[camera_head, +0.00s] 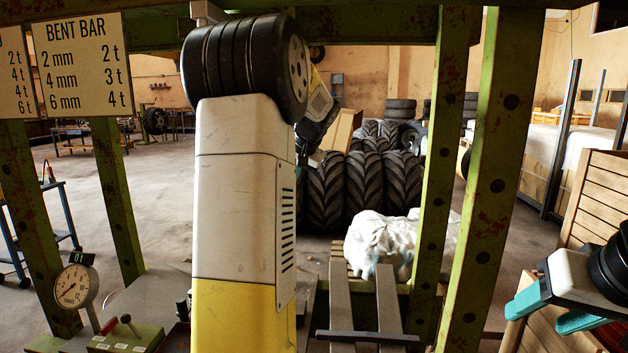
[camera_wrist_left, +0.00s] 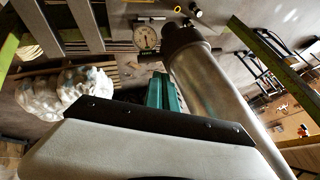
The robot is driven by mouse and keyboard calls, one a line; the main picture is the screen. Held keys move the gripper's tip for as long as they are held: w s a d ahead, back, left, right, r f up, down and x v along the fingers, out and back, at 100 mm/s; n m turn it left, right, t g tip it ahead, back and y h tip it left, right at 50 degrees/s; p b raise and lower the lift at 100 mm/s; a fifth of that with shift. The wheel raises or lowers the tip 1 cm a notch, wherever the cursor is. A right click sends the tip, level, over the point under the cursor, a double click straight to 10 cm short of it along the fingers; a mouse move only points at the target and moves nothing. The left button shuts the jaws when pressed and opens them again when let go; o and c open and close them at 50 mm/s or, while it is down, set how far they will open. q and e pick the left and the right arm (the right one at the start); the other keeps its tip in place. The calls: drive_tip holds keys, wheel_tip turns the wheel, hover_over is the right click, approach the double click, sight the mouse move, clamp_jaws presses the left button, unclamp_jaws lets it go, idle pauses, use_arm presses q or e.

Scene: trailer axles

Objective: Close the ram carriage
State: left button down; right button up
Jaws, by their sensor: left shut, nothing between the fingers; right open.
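A silver ram cylinder (camera_wrist_left: 213,88) with a dark end (camera_wrist_left: 184,40) runs diagonally through the left wrist view. The carriage that bears it cannot be made out, and my large white and yellow left arm covers the middle of the head view. My left gripper (camera_wrist_left: 165,92) shows teal fingers, shut and empty, beside the cylinder; I cannot tell whether they touch it. The left fingers are hidden in the head view. My right gripper (camera_head: 550,312) is at the lower right of the head view, its teal fingers apart and empty, away from the press frame.
Green press posts (camera_head: 474,190) stand right of my left arm, with more on the left. A dial gauge (camera_head: 75,287) and a lever box (camera_head: 126,338) sit lower left. A white wrapped bundle (camera_head: 385,243) and large tyres (camera_head: 347,190) lie behind; wooden crates (camera_head: 600,200) stand right.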

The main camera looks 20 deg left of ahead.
use_arm(q)
drive_tip(key=d+v, duration=0.1)
drive_tip(key=v, duration=0.9)
drive_tip(key=s+d+f+m+t+h, duration=0.1)
drive_tip(key=s+d+f+h, duration=0.3)
drive_tip(key=s+d, duration=0.5)
drive_tip(key=s+d+f+m+h, duration=0.1)
drive_tip(key=s+d+f+h, duration=0.3)
drive_tip(key=s+d+f, duration=0.5)
drive_tip(key=s+d, duration=0.1)
drive_tip(key=s, duration=0.7)
drive_tip(key=shift+s+t, duration=0.2)
drive_tip(key=shift+t, duration=0.2)
